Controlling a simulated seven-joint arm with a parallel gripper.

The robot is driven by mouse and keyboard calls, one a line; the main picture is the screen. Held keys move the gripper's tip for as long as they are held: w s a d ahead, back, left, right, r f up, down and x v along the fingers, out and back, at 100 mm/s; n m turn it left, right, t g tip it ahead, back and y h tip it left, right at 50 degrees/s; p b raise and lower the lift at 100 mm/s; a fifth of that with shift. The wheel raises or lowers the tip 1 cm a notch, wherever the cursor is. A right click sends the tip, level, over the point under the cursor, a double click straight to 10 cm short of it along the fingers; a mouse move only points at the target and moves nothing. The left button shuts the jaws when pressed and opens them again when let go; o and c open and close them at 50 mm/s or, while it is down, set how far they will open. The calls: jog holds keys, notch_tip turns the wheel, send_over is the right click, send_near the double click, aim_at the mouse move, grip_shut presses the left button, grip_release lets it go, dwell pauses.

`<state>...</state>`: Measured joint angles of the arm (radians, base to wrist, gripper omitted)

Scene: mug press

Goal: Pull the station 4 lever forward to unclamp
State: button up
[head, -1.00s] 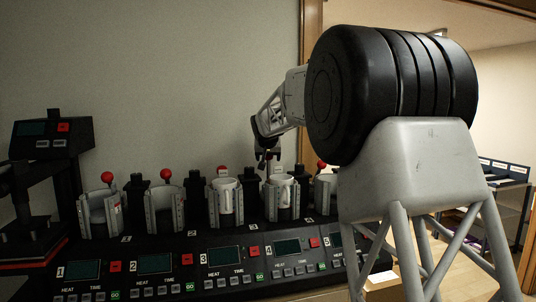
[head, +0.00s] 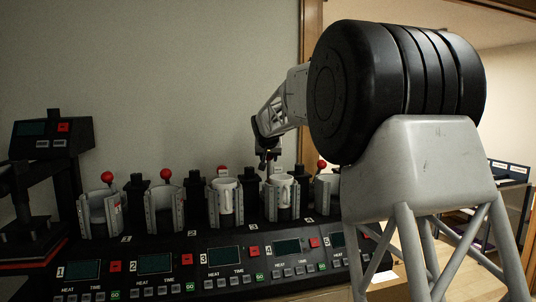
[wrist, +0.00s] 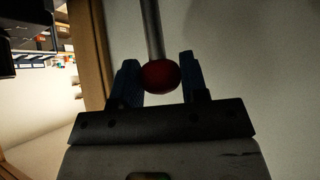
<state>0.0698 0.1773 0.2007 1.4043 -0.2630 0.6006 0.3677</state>
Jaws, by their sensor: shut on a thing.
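My gripper (wrist: 158,78) is shut on the red ball knob (wrist: 160,77) of a lever, and the lever's grey rod (wrist: 151,28) shows in the wrist view. In the head view my gripper (head: 267,163) is above and just behind the station 4 clamp (head: 288,208), at its back left. A white mug (head: 283,189) stands in that clamp. The station 4 lever is largely hidden by the gripper and the mug in the head view.
The black press base has numbered panels, with the station 4 panel (head: 288,247) in front. Neighbouring red knobs stand at station 2 (head: 166,174), station 3 (head: 222,168) and station 5 (head: 322,164). A white mug (head: 225,196) sits in station 3. A wall is behind.

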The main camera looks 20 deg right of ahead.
jog(key=shift+s, duration=0.9)
jog(key=shift+s+f, duration=0.2)
jog(key=shift+s, duration=0.85)
jog(key=shift+s, duration=0.2)
jog(key=shift+s+f, duration=0.4)
jog(key=shift+s, duration=0.4)
